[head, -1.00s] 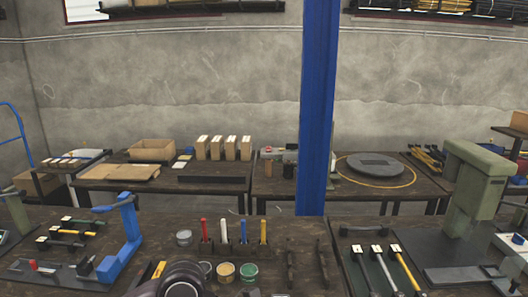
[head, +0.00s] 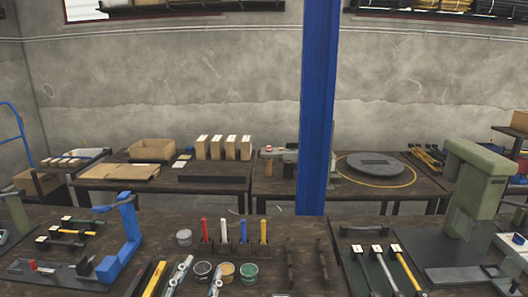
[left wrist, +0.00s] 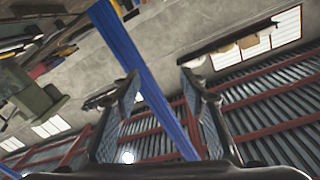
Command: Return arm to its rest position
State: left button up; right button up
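The two fingertips of my left gripper (head: 199,280) rise at the bottom edge of the head view, just in front of the open cans on the bench. They stand apart with nothing between them. In the left wrist view both fingers of my left gripper (left wrist: 160,100) are spread wide and the gap is empty. That view looks up towards the roof and the blue column. The rest of my left arm is below the head view. My right gripper is in neither view.
A blue press (head: 125,240) stands left on the front bench and a green press (head: 475,200) stands right. Between them are paint cans (head: 248,271), a holder with coloured markers (head: 235,249) and dark racks (head: 291,262). A blue column (head: 318,110) rises behind the bench.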

pick_arm(q)
jog(key=s+a+f+n+g+y, duration=0.1)
jog(key=s+a+f+g, duration=0.1)
jog(key=f, duration=0.4)
jog(key=s+a+f+n+g+y, duration=0.1)
jog(key=s+a+f+n+g, duration=0.15)
jog(key=f, duration=0.35)
jog(key=s+a+f+g, duration=0.1)
jog(key=s+f+g, duration=0.4)
jog(key=s+f, duration=0.45)
jog(key=s+a+f+g, duration=0.2)
jog(key=s+f+g, duration=0.35)
jog(key=s, duration=0.65)
notch_tip(320, 180, down, 26)
jog(key=s+r, duration=0.1)
jog(key=s, duration=0.1)
jog(key=s+a+f+g, duration=0.2)
jog(key=s+f, duration=1.5)
jog(key=f, duration=0.1)
jog(key=shift+s+a+f, duration=0.15)
jog(key=shift+a, duration=0.2)
